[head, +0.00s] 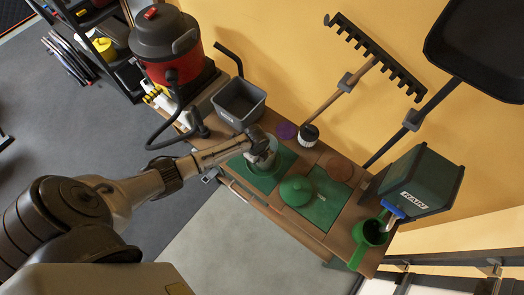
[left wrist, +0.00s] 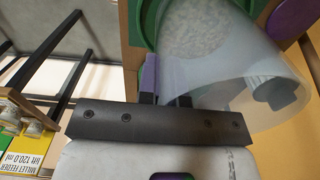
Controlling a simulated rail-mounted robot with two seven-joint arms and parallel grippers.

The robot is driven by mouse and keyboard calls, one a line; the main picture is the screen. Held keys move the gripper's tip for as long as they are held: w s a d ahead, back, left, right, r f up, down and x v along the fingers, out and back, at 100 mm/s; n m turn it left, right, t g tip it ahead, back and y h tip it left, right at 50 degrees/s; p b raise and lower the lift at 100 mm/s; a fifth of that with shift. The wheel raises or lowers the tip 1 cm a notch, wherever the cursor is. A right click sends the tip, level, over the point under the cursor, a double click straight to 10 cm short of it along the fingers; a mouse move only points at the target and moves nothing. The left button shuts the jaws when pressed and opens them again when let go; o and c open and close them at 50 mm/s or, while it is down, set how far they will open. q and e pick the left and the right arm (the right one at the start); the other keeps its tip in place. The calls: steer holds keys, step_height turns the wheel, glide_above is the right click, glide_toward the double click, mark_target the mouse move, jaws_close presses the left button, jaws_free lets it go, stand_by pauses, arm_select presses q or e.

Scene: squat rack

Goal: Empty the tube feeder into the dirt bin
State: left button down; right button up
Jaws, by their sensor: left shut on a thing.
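The tube feeder (head: 267,160) is a clear tube over the left green mat (head: 258,180) on the bench. In the left wrist view the see-through tube (left wrist: 240,70) holds pale, grainy matter against a green end. My left gripper (head: 258,146) is shut on the tube's side; its fingers show in the wrist view (left wrist: 168,90). I cannot tell if the tube touches the mat. A grey open bin (head: 240,101), likely the dirt bin, stands behind and left of the tube. My right gripper is not in view.
A red and black vacuum (head: 168,45) with a hose stands left of the bin.

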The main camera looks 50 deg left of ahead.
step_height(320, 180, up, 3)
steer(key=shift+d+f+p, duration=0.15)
steer(key=shift+p, duration=1.05)
